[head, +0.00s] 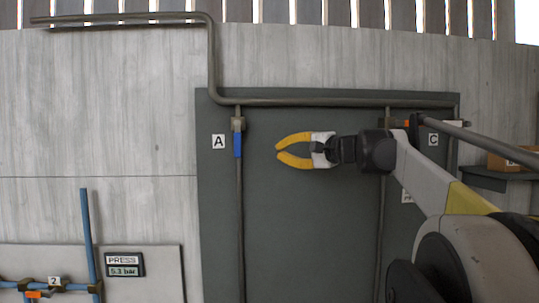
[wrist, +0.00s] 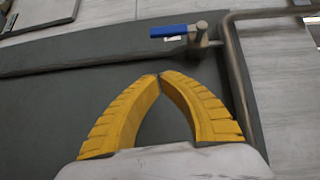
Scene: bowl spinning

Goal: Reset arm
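My gripper (head: 277,150) has two yellow fingers and hangs in front of the dark grey panel, to the right of the valve with the blue lever. In the wrist view its fingers (wrist: 160,75) bow outward and their tips come together, with nothing held between them. The blue lever (head: 238,144) hangs down along the vertical pipe beside label A. A blue lever on a valve (wrist: 169,31) also shows beyond the fingertips in the wrist view, apart from them. My arm comes in from the right and hides part of the panel.
The dark panel (head: 300,220) carries grey pipes (head: 330,102) along its top and down its face. A gauge reading 5.3 bar (head: 124,264) and blue pipes (head: 88,235) are at lower left. A box (head: 510,162) sits on a shelf at right.

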